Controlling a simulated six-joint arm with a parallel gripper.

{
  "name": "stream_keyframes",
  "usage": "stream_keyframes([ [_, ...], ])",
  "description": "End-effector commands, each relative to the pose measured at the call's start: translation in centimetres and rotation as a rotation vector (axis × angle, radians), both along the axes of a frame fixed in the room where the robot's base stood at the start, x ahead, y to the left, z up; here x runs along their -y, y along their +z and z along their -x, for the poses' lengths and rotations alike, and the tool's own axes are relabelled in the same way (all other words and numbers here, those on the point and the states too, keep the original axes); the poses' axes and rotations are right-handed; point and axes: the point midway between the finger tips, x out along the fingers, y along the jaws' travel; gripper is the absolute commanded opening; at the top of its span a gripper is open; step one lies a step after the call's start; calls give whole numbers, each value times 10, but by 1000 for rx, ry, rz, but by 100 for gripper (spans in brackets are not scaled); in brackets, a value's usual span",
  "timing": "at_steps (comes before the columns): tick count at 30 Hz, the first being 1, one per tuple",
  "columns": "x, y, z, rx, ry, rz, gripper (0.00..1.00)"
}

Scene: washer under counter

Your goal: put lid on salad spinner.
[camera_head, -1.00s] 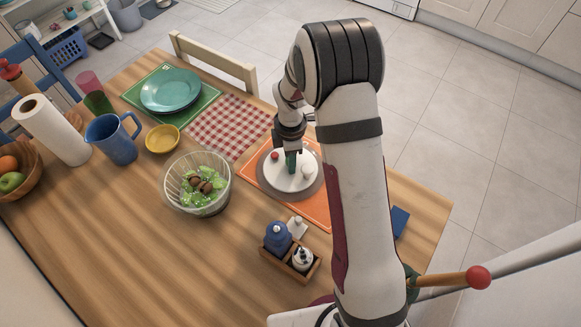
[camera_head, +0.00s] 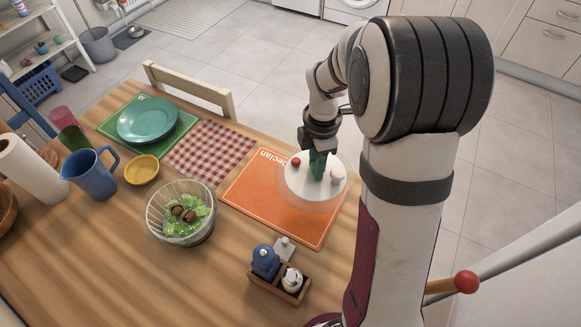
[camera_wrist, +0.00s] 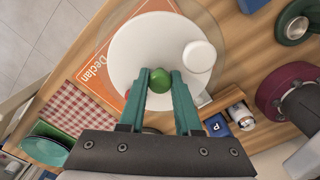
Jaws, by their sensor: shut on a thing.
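The salad spinner lid (camera_head: 311,184) is a round white disc with a clear rim, a red knob and a white knob on top. My gripper (camera_head: 318,164) is shut on the lid by a green knob at its middle. In the wrist view the green knob (camera_wrist: 160,80) sits between the teal fingers, with the white lid (camera_wrist: 145,50) beyond. The lid appears raised over the orange placemat (camera_head: 262,190). The salad spinner bowl (camera_head: 181,212) stands to the left on the table, clear-walled and open, with green leaves and brown pieces inside.
A wooden caddy (camera_head: 279,285) with a blue shaker stands in front, between bowl and lid. A yellow bowl (camera_head: 142,170), a blue jug (camera_head: 91,177) and teal plates (camera_head: 147,121) lie left of and behind the bowl. A chair (camera_head: 190,90) stands at the far edge.

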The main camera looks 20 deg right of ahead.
Motion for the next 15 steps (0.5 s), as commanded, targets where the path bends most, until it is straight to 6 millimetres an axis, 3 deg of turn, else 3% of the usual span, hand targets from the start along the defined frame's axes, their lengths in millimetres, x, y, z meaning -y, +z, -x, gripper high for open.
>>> stream_keyframes([
  [4,2,8,1,0,11,0,0],
  [7,-21,12,-11,1,39,0,0],
  [11,-77,17,-32,2,92,1,0],
  [15,-155,24,-44,1,155,1,0],
])
